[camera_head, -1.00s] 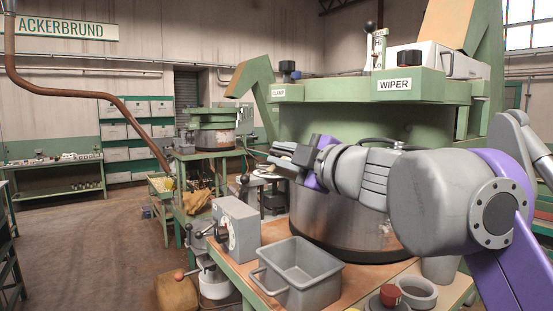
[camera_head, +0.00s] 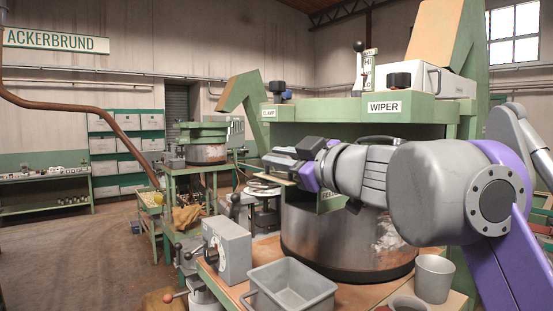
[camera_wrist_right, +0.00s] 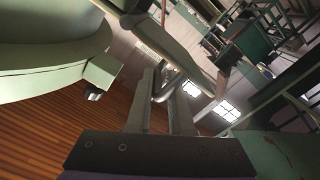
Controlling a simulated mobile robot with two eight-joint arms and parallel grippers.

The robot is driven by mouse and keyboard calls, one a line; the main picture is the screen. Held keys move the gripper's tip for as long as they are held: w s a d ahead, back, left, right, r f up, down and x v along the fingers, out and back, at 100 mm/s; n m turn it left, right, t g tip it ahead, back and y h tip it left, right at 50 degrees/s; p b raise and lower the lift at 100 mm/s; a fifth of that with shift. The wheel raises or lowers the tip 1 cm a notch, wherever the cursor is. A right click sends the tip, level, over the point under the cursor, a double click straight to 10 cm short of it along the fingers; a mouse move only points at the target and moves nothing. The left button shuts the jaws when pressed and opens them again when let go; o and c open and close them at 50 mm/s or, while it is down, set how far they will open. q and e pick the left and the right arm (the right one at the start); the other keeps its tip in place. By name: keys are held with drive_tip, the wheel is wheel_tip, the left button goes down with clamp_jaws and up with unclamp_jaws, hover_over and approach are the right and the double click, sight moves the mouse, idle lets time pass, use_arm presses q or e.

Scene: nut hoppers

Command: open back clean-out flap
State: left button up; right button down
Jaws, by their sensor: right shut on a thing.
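My right gripper (camera_head: 278,160) is in front of the large green machine, left of centre, with its fingers pointing left. In the right wrist view its fingers (camera_wrist_right: 160,100) are shut on a thin bent metal handle (camera_wrist_right: 163,90). A green panel (camera_head: 330,205) with a partly hidden label shows just below my right gripper and wrist. I cannot tell for certain whether it is the flap, or how far the flap stands open. A long pale green edge (camera_wrist_right: 178,45) runs past the fingertips in the wrist view. My left gripper is not in view.
The machine's steel drum (camera_head: 345,245) stands behind my right forearm. A grey bin (camera_head: 290,290), a grey box (camera_head: 228,250) with a knob and a grey cup (camera_head: 434,278) stand on the bench below. Open floor (camera_head: 85,255) lies to the left.

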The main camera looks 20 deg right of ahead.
idle(0.3)
drive_tip(key=c, duration=1)
unclamp_jaws()
drive_tip(key=shift+d, duration=0.15)
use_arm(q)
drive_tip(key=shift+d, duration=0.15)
use_arm(e)
drive_tip(key=shift+o, duration=0.4)
drive_tip(key=shift+d, duration=0.1)
drive_tip(key=shift+s, duration=0.25)
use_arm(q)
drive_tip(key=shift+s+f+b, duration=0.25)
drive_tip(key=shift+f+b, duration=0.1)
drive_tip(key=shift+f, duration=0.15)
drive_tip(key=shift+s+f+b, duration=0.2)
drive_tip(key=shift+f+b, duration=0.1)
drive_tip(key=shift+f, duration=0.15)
use_arm(e)
drive_tip(key=v, duration=1)
drive_tip(key=shift+s+d, duration=0.1)
